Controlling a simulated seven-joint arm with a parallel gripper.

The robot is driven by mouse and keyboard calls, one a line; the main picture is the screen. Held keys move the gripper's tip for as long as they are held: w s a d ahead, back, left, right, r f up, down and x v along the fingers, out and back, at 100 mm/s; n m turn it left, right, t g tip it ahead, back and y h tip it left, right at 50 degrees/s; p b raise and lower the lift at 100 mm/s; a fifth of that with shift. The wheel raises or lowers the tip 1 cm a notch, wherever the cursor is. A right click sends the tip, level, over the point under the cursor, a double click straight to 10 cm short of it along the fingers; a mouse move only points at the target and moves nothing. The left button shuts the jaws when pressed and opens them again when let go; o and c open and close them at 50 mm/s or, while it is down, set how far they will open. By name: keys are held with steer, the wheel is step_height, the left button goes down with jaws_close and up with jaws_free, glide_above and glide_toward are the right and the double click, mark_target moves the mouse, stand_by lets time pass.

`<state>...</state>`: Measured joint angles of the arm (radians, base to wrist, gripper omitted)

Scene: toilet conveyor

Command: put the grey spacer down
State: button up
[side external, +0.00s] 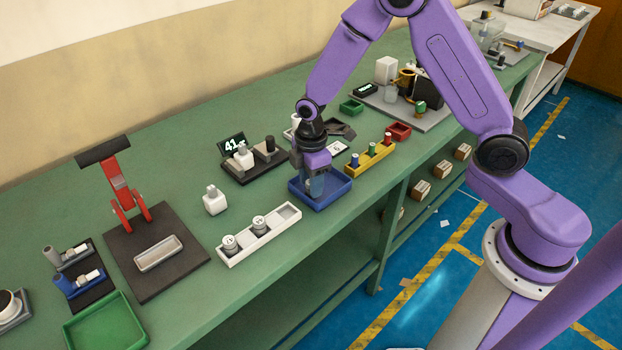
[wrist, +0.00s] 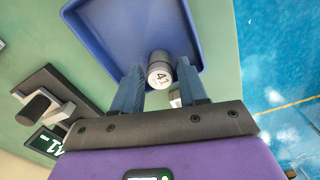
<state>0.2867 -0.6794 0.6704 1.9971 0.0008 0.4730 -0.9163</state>
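A short grey cylinder with a pale end marked 41 (wrist: 160,72) is in the wrist view; I take it for the grey spacer. It appears to be in the blue tray (wrist: 105,45), also seen in the side view (side external: 342,192). My gripper (wrist: 160,68) points down into this tray, one finger on each side of the cylinder. The fingers look apart, with a gap showing on both sides of it. In the side view my gripper (side external: 315,190) hides the cylinder, and I cannot tell its exact height above the tray floor.
A white rack (side external: 283,212) with two grey labelled cylinders stands left of the tray. A yellow rack (side external: 371,158) with coloured pegs stands to the right. The bench's front edge is close to the tray.

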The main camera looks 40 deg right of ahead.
steer(key=shift+o, duration=0.3)
step_height(320, 180, up, 12)
steer(key=shift+r, duration=0.2)
stand_by(0.4)
steer(key=s+d+r+m, duration=0.1)
steer(key=s+d+r, duration=0.1)
steer(key=s, duration=1.2)
steer(key=s+d+r+m, duration=0.1)
steer(key=s+d+r, duration=0.1)
steer(key=s, duration=1.2)
steer(key=shift+s, duration=0.35)
